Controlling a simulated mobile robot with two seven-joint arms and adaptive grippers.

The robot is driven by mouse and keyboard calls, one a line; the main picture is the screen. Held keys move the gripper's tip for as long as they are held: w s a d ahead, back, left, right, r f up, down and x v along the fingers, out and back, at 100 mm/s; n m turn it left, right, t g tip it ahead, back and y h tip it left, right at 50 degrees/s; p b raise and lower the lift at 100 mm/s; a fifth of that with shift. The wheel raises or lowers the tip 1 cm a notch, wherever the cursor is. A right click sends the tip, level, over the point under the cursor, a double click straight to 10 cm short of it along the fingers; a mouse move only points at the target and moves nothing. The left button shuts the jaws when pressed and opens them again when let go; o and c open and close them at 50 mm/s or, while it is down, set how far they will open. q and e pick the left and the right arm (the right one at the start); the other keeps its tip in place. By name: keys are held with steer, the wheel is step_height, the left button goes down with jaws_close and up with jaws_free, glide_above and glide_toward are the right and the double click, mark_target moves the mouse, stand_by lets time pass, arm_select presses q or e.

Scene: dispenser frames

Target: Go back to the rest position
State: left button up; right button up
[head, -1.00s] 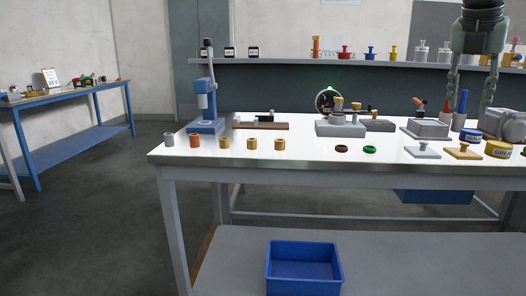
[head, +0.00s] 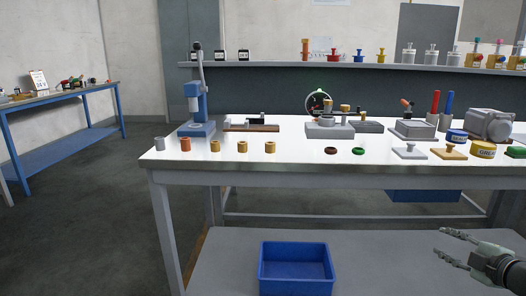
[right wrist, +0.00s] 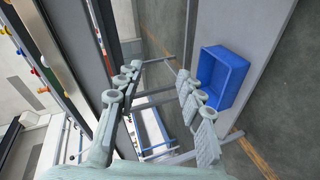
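My right gripper (head: 452,248) shows at the lower right of the head view, in front of the table and below its top. Its fingers point left and stand apart with nothing between them. In the right wrist view the fingers (right wrist: 155,95) are also spread and empty. My left gripper is in neither view. The white-topped workbench (head: 300,172) fills the middle of the head view, with its lower shelf (head: 390,262) under it.
A blue bin (head: 296,270) sits on the lower shelf, left of my right gripper; it also shows in the right wrist view (right wrist: 222,78). A blue arbor press (head: 197,112), bushings, rings and fixtures stand on the bench. Another bench (head: 65,120) stands far left, with open floor between.

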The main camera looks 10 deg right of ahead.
steer(key=s+a+f+m+g+h, duration=0.25)
steer(key=s+a+f+m, duration=0.35)
steer(key=f, duration=0.4)
steer(key=s+a+f+m+g+h, duration=0.2)
steer(key=s+a+f+m+g, duration=0.15)
steer(key=s+f, duration=0.55)
arm_select(q)
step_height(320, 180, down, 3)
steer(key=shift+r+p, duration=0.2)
steer(key=shift+p, duration=0.2)
arm_select(e)
steer(key=s+a+f+m+g+y, duration=0.1)
steer(key=s+a+f+g, duration=0.1)
steer(key=s+a, duration=0.3)
steer(key=s+a+f+m+g+y, duration=0.2)
steer(key=s+a+f, duration=0.3)
steer(key=a, duration=0.8)
steer(key=shift+s+a+f+g, duration=0.25)
steer(key=shift+s+a+g, duration=0.1)
steer(key=shift+s+g, duration=0.15)
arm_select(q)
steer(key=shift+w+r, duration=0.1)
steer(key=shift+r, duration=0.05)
arm_select(e)
steer(key=shift+s, duration=0.1)
